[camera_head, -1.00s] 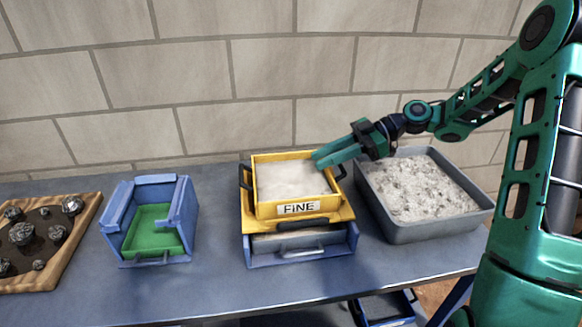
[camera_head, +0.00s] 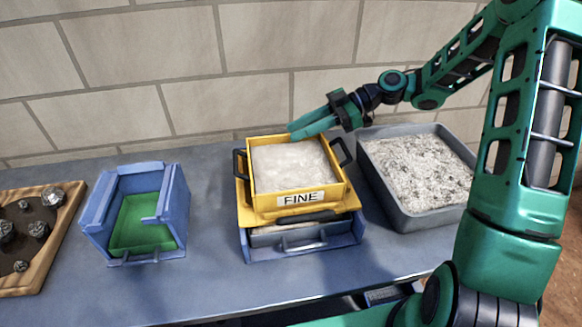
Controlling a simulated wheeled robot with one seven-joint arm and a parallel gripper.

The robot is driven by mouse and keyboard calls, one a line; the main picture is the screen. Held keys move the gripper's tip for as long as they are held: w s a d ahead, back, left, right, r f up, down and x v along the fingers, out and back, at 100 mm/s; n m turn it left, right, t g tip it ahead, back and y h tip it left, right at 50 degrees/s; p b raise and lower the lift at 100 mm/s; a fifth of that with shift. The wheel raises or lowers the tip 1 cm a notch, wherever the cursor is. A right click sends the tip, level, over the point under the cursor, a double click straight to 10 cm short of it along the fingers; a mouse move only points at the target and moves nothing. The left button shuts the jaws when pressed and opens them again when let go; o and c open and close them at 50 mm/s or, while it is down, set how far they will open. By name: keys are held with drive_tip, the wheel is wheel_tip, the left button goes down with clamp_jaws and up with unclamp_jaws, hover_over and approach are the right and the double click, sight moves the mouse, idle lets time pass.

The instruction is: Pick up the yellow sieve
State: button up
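The yellow sieve (camera_head: 345,200) is a square box with a "FINE" label on its front and a black handle on each side. It holds pale, fine material. It sits on a yellow-topped blue stand with a grey drawer (camera_head: 290,236). My gripper (camera_head: 292,132) is above the sieve's back rim, pointing left, with its green fingers close together. From this angle I cannot tell whether they are open or shut, or whether they touch the rim. Both handles show free of the fingers.
A grey bin (camera_head: 388,190) of pale gravel stands right of the sieve, under my arm. A blue box with a green inside (camera_head: 143,222) stands to the left. A wooden tray (camera_head: 62,222) with dark rocks is at far left. A stone wall is close behind.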

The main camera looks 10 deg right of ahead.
sight(281, 137)
drive_tip(key=shift+x, duration=2.75)
clamp_jaws()
drive_tip(key=shift+r, duration=0.1)
